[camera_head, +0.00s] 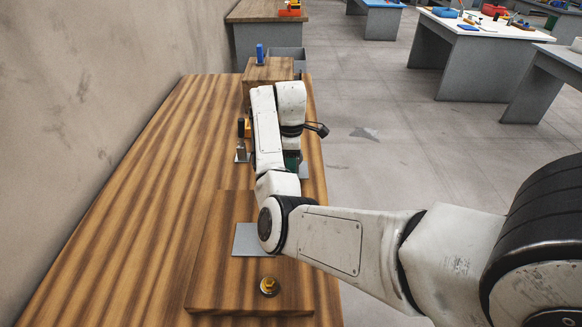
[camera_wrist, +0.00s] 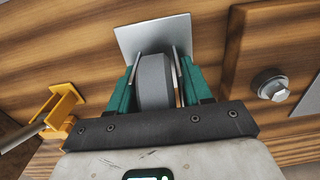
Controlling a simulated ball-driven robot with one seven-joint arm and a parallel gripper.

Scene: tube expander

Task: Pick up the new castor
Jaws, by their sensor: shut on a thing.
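The new castor (camera_wrist: 155,85) shows in the wrist view as a grey wheel between metal fork sides, with a flat, light grey mounting plate (camera_wrist: 150,36) beyond it. My gripper (camera_wrist: 157,75) has its green fingers closed on either side of the castor. The plate appears to be at or close to the wooden surface; I cannot tell whether they touch. In the head view my gripper (camera_head: 291,160) is mostly hidden behind my arm, with only a bit of green showing, and an edge of grey plate (camera_head: 304,170) shows beside it.
A yellow-orange tool (camera_wrist: 60,105) with a grey rod is close left of my gripper. A round metal fitting (camera_wrist: 269,84) lies to the right. The wooden bench (camera_head: 130,210) bears a board with a grey plate (camera_head: 247,239) and brass fitting (camera_head: 269,286). A wooden block (camera_head: 267,70) stands behind.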

